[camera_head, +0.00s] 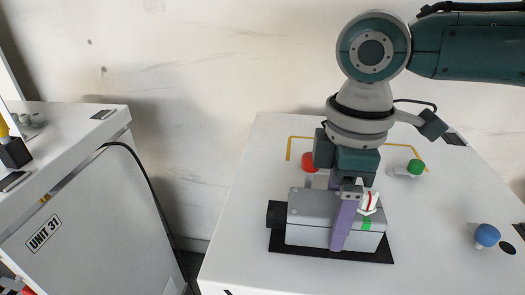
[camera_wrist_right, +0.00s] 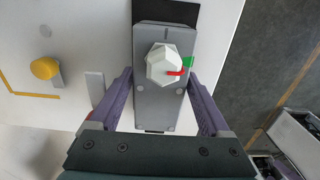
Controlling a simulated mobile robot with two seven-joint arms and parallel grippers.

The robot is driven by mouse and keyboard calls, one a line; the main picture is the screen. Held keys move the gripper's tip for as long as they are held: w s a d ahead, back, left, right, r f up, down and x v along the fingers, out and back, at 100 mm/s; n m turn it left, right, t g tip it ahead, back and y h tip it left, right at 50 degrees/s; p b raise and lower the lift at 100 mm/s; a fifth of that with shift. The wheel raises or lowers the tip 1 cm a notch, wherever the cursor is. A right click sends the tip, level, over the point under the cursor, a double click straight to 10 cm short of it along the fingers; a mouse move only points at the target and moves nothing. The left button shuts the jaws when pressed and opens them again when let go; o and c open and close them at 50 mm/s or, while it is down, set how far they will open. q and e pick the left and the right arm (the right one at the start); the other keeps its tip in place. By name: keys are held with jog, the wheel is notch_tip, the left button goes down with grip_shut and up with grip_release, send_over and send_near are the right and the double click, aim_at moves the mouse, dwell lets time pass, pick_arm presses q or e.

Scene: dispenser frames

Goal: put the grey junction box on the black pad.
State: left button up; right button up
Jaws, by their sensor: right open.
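The grey junction box (camera_head: 308,206) sits on the black pad (camera_head: 284,246) on the white table, with the pad's edge showing along its front. It looks level. A white knob (camera_head: 368,202) with a red mark and a green patch are on the box. My right gripper (camera_head: 337,226) points down over the box, one purple finger in front of it and the other mostly hidden behind. In the right wrist view the box (camera_wrist_right: 155,104) lies between the open fingers (camera_wrist_right: 161,78), with the pad (camera_wrist_right: 168,12) showing past its far end. My left gripper is not in view.
A red knob (camera_head: 309,161) stands behind the box, a green knob (camera_head: 416,167) behind to the right, and a blue knob (camera_head: 486,235) at the right. The white cabinet marked UNIT 31 (camera_head: 80,225) stands left, across a gap. The table's front left is clear.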

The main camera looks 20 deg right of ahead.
aim_at(337, 204)
notch_tip(337, 204, up, 11)
jog(key=shift+r+b, duration=0.1)
jog(key=shift+b, duration=1.1)
jog(key=shift+r, duration=0.55)
